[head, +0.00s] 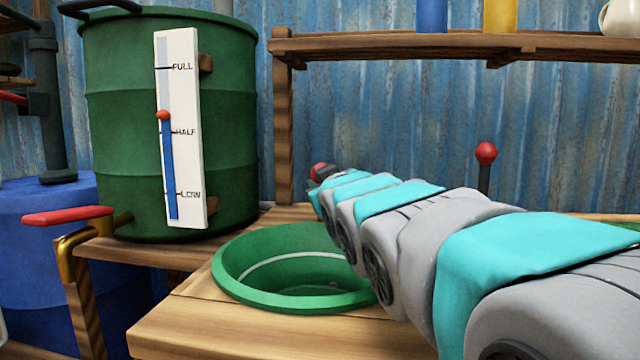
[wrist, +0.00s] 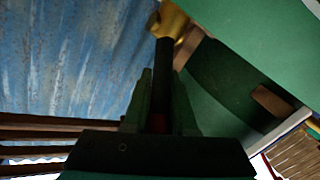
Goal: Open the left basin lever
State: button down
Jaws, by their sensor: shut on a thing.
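The left basin lever's red knob (head: 319,171) shows just behind the green left basin (head: 235,283), at the end of my arm. My gripper (head: 325,178) is shut on this lever; in the head view my own arm mostly hides the fingers. In the wrist view, the two fingers of my gripper (wrist: 162,105) close around the lever's dark rod (wrist: 164,60), with a bit of red between them. The rod runs up to a brass fitting (wrist: 170,18). The lever's exact tilt is hard to tell.
A green tank (head: 130,130) with a level gauge (head: 185,90) marked FULL, HALF and LOW stands at the left; its red pointer is above HALF. A red-handled brass tap (head: 68,215) is beside it. A second red-knobbed lever (head: 486,153) stands right. A wooden shelf (head: 430,45) spans the back.

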jog(key=c, duration=0.9)
grip_release()
jog(key=shift+s+a+r, duration=0.15)
jog(key=shift+a+r, duration=0.1)
jog(key=shift+a, duration=0.05)
jog(key=shift+o, duration=1.3)
jog(key=shift+f, duration=0.15)
jog(key=shift+d, duration=0.1)
jog(key=s+d+r, duration=0.1)
jog(key=s+r, duration=0.1)
jog(key=s, duration=0.5)
jog(key=s+d+r+p, duration=0.1)
jog(key=s+d+r, duration=0.1)
jog(key=s, duration=0.6)
jog(key=shift+s+d+r+p, duration=0.3)
jog(key=shift+r, duration=0.25)
